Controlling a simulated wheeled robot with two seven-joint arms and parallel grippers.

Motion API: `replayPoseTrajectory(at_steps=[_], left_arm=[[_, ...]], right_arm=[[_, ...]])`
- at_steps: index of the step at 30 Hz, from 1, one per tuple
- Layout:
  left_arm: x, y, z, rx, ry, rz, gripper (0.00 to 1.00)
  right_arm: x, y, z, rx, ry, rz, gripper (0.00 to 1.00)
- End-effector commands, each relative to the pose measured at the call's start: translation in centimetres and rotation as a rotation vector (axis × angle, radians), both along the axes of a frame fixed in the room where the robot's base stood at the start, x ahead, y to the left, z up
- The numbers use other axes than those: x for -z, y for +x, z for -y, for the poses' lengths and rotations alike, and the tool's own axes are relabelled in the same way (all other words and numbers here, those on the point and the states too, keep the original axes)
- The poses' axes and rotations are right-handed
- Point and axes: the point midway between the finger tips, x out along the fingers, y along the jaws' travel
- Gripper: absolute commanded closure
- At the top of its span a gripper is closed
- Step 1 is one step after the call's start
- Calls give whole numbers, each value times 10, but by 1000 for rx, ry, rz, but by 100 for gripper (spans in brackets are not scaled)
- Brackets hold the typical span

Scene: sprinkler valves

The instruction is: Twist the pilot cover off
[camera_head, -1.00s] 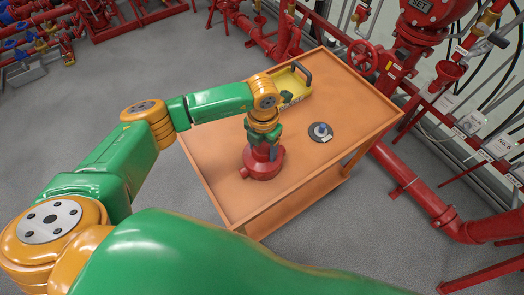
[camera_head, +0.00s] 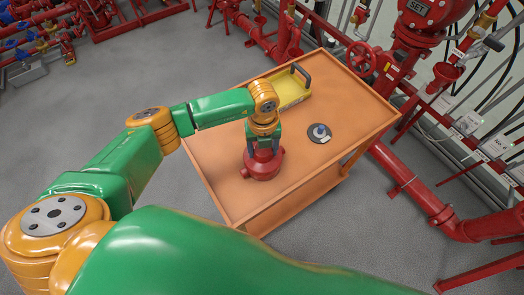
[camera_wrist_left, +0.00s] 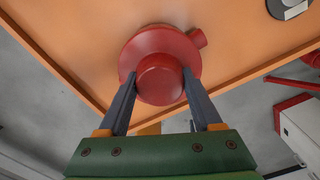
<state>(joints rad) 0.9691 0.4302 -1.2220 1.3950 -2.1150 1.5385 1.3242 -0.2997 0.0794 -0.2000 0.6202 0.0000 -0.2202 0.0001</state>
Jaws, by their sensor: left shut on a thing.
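The red pilot valve (camera_head: 263,166) stands upright on the orange cart top (camera_head: 215,160). It has a wide round body with a short side stub, which shows in the left wrist view (camera_wrist_left: 196,40). The round red pilot cover (camera_wrist_left: 160,80) is on its top. My left gripper (camera_head: 263,146) points down from above with one finger on each side of the cover; in the left wrist view its fingers (camera_wrist_left: 160,90) are shut on the cover's sides. The cover is mostly hidden by the fingers in the head view. My right gripper is not in view.
A yellow bin (camera_head: 290,88) with a dark handle stands at the cart's back edge. A dark round disc with a blue and white piece (camera_head: 319,133) lies right of the valve. Red pipes and valves (camera_head: 425,200) stand beyond the cart's right side.

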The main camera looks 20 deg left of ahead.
Motion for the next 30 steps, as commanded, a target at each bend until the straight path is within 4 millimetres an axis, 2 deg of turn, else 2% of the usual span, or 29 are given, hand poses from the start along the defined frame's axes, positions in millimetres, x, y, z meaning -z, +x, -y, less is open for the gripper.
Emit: replayPoseTrajectory(at_steps=[3,10,17,26,30], left_arm=[[-1,0,1,-79,-1,-1,96],[-1,0,0,-88,-1,-1,96],[-2,0,0,-336,-1,-1,96],[-1,0,0,-371,-1,-1,96],[-3,-1,1,-525,-1,-4,96]], right_arm=[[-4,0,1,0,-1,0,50],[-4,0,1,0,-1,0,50],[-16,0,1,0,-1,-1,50],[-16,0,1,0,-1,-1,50],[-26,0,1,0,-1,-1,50]])
